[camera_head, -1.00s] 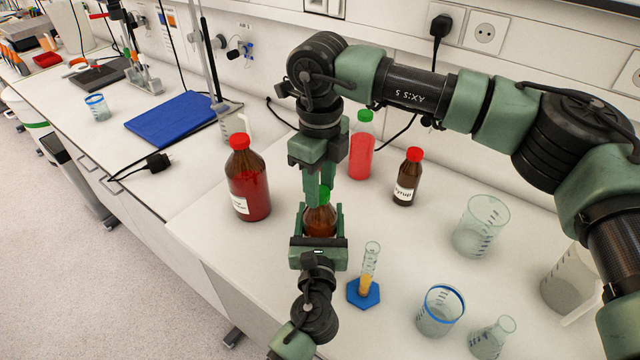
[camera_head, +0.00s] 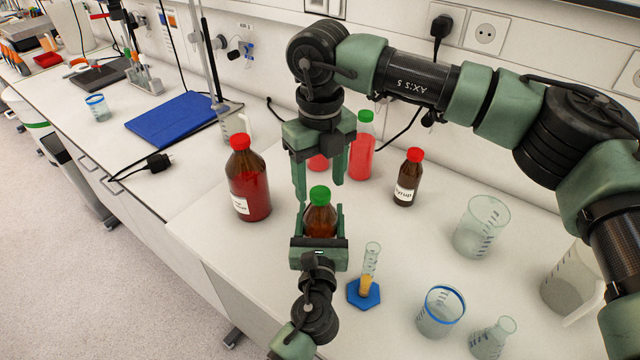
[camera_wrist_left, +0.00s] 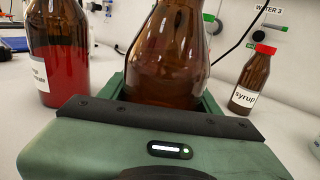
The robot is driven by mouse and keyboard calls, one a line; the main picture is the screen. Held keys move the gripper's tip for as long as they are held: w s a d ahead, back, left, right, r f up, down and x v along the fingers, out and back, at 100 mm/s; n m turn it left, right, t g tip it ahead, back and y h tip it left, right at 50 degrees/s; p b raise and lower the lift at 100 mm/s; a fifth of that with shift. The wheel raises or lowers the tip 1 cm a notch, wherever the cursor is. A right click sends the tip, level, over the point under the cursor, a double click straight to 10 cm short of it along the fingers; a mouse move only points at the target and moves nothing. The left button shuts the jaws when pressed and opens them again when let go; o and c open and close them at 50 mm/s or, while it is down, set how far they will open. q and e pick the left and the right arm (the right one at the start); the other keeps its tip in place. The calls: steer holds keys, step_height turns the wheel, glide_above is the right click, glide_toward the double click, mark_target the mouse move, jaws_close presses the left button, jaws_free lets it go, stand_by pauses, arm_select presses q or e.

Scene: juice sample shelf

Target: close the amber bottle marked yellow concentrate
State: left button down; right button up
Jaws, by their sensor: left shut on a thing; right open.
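The amber bottle (camera_head: 320,218) stands upright with a green cap (camera_head: 319,193) sitting on its neck. My left gripper (camera_head: 320,232) is shut around the bottle's body from the front. The left wrist view shows the bottle's brown glass (camera_wrist_left: 168,60) between the jaws; its cap is out of that view and no label shows. My right gripper (camera_head: 319,190) points down above and just behind the cap, with its fingers open and apart. It appears clear of the cap and holds nothing.
A large red-capped bottle (camera_head: 248,180) stands left of the amber bottle, and a syrup bottle (camera_head: 408,178) right. A green-capped red bottle (camera_head: 362,148) stands behind. A graduated cylinder (camera_head: 367,272) with a blue foot is close at right. Beakers (camera_head: 440,310) stand further right.

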mark_target(320, 227)
step_height(320, 227, up, 10)
steer(key=shift+r, duration=0.2)
arm_select(q)
steer(key=shift+c, duration=1.3)
jaws_free()
steer(key=shift+s, duration=0.1)
steer(key=shift+s+f, duration=0.1)
steer(key=shift+s, duration=0.2)
steer(key=s+b, duration=0.1)
steer(key=s, duration=0.6)
steer(key=shift+a, duration=0.2)
arm_select(e)
steer(key=shift+f, duration=0.8)
